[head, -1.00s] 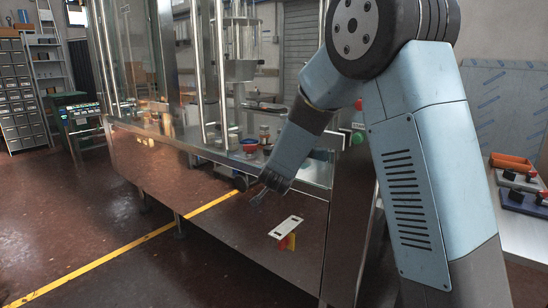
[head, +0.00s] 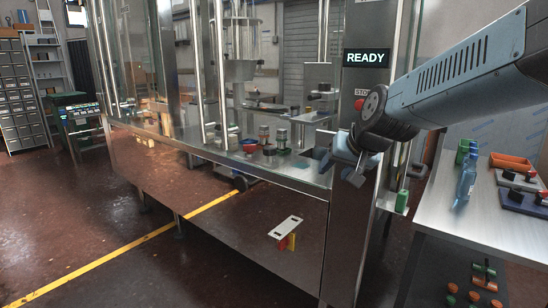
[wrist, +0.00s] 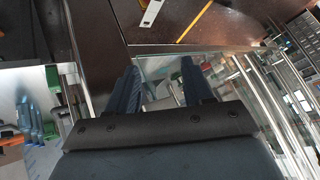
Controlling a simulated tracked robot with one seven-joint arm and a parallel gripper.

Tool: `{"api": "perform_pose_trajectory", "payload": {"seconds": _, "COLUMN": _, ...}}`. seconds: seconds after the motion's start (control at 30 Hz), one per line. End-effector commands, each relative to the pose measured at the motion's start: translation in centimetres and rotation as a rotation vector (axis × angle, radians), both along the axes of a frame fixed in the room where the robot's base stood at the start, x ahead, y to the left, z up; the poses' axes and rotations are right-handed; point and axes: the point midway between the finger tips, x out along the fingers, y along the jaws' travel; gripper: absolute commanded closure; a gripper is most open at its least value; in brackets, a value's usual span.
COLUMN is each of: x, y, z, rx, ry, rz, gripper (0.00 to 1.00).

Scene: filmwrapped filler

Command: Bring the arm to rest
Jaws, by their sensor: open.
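My arm reaches in from the right in the head view, its blue-grey link folded back toward the machine's steel post. My gripper (head: 342,172) hangs in front of that post, at the right end of the machine's worktop (head: 290,172). Whether it touches the post cannot be told. In the wrist view my gripper (wrist: 160,68) has its two dark blue fingers apart, with nothing between them. Parts of the post are hidden behind my arm.
The post bears a READY display (head: 366,57) and a red button (head: 360,105). Open floor with a yellow line (head: 150,237) lies at left.

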Motion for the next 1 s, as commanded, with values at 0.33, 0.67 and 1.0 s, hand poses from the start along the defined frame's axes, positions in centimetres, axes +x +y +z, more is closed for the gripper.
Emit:
{"api": "perform_pose_trajectory", "payload": {"seconds": 0.33, "x": -11.1, "y": -5.8, "z": 0.4, "rx": -0.177, "ry": 0.096, "rz": 0.028, "gripper": 0.49}}
{"api": "perform_pose_trajectory", "payload": {"seconds": 0.67, "x": -17.3, "y": -8.7, "z": -0.4, "rx": -0.289, "ry": 0.172, "rz": 0.008, "gripper": 0.49}}
{"api": "perform_pose_trajectory", "payload": {"seconds": 1.0, "x": -17.7, "y": -8.8, "z": -0.5, "rx": -0.297, "ry": 0.178, "rz": 0.007, "gripper": 0.49}}
